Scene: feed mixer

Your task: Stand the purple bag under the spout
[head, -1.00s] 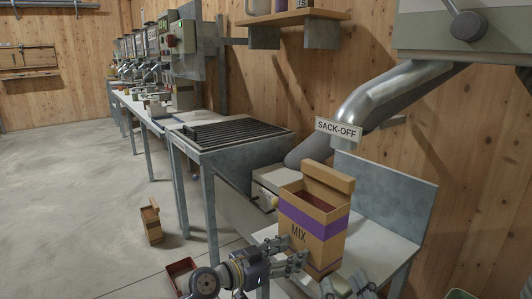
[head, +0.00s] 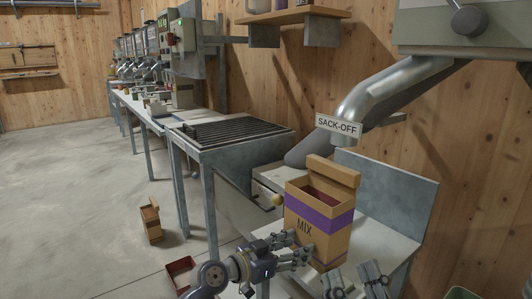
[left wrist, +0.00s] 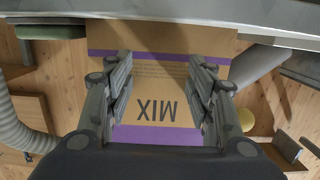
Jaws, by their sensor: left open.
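The purple bag (head: 318,222), a tan MIX bag with a purple band and an open top, stands upright at the sack-off bench (head: 385,225). The metal spout (head: 372,115) ends above and to the right of the bag's mouth. My left gripper (head: 302,246) is open at the bag's front lower face. In the left wrist view, the left gripper (left wrist: 160,68) has its fingers apart across the bag's printed face (left wrist: 160,75); contact cannot be told. My right gripper (head: 353,284) has its fingers apart, low in front of the bench, with nothing seen between them.
A smaller brown bag (head: 151,222) and a red bin (head: 181,272) are on the floor. Open floor lies at left.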

